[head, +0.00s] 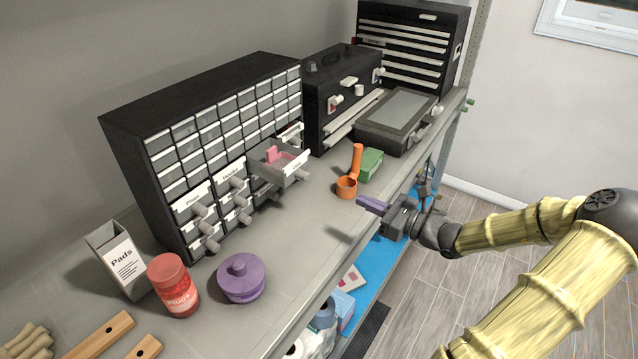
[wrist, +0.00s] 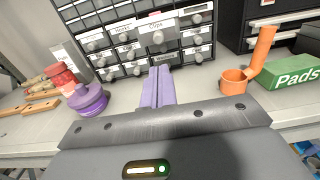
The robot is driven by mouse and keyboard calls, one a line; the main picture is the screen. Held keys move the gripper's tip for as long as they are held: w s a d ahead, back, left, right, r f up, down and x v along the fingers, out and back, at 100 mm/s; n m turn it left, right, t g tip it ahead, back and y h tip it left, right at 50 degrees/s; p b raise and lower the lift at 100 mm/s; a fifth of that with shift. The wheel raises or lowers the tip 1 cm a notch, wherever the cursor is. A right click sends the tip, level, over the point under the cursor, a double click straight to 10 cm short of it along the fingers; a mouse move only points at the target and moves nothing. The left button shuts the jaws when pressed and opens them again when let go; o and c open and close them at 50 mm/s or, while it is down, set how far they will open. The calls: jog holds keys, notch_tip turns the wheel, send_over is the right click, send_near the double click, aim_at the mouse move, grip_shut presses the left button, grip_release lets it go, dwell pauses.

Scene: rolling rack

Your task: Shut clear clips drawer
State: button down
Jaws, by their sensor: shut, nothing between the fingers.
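The clear clips drawer (head: 293,171) sticks well out of the black small-parts cabinet (head: 140,135), with a pink item inside. In the wrist view its front (wrist: 171,37) faces me, with a "Clips" label and a round grey knob. My gripper (head: 372,204) is over the shelf's front edge, to the right of the drawer and apart from it. Its purple fingers are shut and empty. In the wrist view the fingers (wrist: 157,86) point towards the cabinet, just below the drawer front in the picture.
An orange scoop (head: 347,187) and a green Pads box (head: 371,164) stand right of the drawer. A purple lidded pot (head: 241,279) and a red jar (head: 174,287) stand at left. The shelf (head: 300,235) between cabinet and gripper is clear.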

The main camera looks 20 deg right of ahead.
aim_at(309, 177)
jog(key=shift+a, duration=0.1)
jog(key=p+x, duration=0.4)
jog(key=x, duration=0.9)
jog(key=shift+w+a+r+p, duration=0.1)
jog(key=shift+w+p, duration=0.05)
jog(key=shift+p, duration=0.15)
jog(key=shift+w+a, duration=0.2)
jog(key=shift+w, duration=0.05)
